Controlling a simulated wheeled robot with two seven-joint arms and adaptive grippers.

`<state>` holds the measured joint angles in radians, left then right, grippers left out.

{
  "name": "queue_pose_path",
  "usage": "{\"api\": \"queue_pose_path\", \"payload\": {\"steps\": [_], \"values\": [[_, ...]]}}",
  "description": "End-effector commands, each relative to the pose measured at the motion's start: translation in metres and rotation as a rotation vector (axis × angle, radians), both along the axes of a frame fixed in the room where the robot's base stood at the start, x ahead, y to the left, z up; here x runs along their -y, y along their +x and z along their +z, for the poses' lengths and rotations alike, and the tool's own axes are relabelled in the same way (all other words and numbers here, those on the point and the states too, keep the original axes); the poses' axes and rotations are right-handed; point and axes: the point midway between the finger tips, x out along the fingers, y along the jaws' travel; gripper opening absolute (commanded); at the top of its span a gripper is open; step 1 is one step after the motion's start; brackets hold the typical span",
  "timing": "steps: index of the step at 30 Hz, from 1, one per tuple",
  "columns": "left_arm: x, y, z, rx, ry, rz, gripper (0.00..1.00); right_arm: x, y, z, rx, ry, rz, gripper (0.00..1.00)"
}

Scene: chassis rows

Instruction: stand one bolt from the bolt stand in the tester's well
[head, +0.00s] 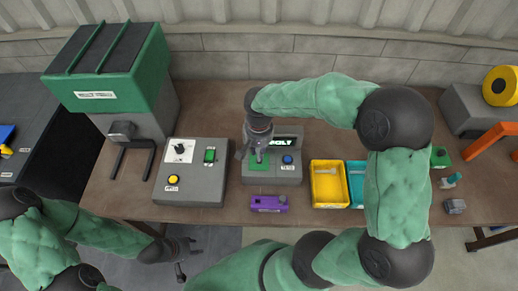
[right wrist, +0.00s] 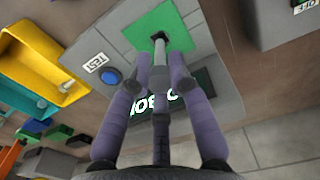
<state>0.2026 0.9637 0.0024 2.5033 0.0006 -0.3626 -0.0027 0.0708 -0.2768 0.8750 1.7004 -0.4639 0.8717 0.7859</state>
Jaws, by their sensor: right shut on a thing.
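The tester (head: 283,177) is a grey box with a green top plate, a blue button and a lit display. In the right wrist view the dark well (right wrist: 159,36) opens in the green plate (right wrist: 185,36). My right gripper (right wrist: 160,72) is shut on a grey bolt (right wrist: 160,60). The bolt points at the well, its far end at or just over the opening; I cannot tell whether it is inside. In the head view my right gripper (head: 258,155) is over the plate and hides the well. My left gripper (head: 186,258) is open and empty, low at the left front. A purple block (head: 268,203), possibly the bolt stand, lies before the tester.
A grey control box (head: 190,190) with a yellow button stands left of the tester. A yellow bin (head: 327,201) and a teal bin (head: 356,170) stand to its right. A green machine (head: 120,90) is at the back left. Small parts lie at the right.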

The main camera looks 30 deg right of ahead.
Motion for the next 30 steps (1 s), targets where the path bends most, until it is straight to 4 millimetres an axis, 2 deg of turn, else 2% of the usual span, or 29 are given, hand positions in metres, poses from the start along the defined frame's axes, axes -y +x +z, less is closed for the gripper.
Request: {"api": "queue_pose_path", "payload": {"steps": [11,30], "values": [[0.0,0.0,-0.001,0.0,0.0,0.0,0.4,0.0,0.0,0.0,0.001,-0.001,0.0,0.0],[0.0,0.0,-0.013,0.0,0.0,0.0,0.4,0.0,0.0,-0.017,0.0,0.0,0.0,0.0]]}}
